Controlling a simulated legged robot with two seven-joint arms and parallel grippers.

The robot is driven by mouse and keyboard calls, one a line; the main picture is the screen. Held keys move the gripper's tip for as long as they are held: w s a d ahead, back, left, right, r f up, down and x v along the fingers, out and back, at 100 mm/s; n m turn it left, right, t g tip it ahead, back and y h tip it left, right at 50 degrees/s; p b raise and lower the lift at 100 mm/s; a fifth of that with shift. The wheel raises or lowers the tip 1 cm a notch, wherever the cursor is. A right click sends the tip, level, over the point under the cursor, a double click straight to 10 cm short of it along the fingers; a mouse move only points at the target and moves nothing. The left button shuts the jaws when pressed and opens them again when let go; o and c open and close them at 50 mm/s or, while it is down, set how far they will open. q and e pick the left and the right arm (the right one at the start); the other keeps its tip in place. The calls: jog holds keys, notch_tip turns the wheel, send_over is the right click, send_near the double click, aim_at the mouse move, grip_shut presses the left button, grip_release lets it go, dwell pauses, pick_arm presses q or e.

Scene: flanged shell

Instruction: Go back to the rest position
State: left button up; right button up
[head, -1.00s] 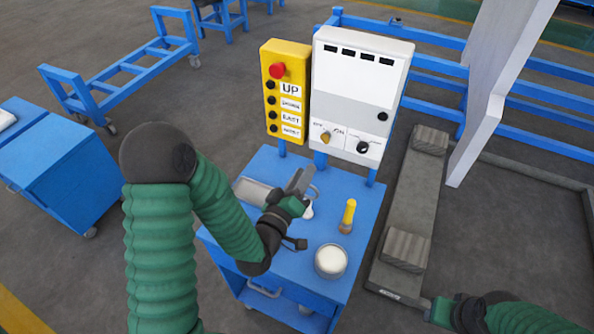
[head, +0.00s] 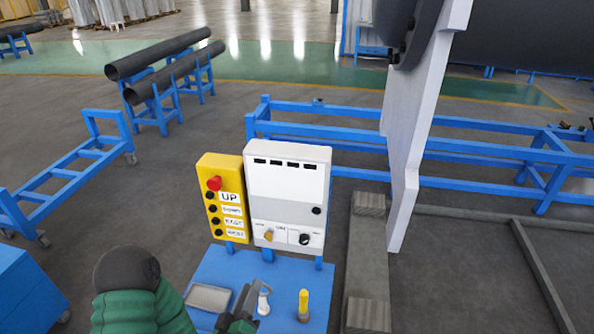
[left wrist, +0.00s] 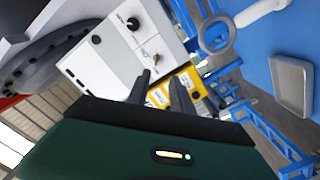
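My left gripper (head: 240,302) shows at the bottom of the head view, over the blue table (head: 286,278), below the white control box. My left arm's dark elbow joint and green sleeve are at the bottom left. In the left wrist view the two dark fingers of this gripper (left wrist: 160,80) stand apart with nothing between them, and the control panels show beyond. My right gripper is in neither view now.
A yellow button panel (head: 223,198) and a white control box (head: 288,195) stand at the table's back. On the table are a grey tray (head: 208,298), a white-handled ring tool (head: 263,301) and a yellow-handled brush (head: 303,304). A grey plate (head: 405,130) stands right.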

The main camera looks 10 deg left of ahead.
pick_arm(q)
notch_tip(320, 180, down, 7)
jog(key=m+g+b, duration=0.3)
jog(key=m+g, duration=0.3)
jog(key=g, duration=0.1)
jog(key=s+r+m+g+y+b, duration=0.1)
jog(key=s+r+m+g, duration=0.1)
jog(key=s+g, duration=0.6)
jog(key=s, duration=0.7)
jog(key=shift+r, duration=0.15)
jog(key=shift+d, duration=0.1)
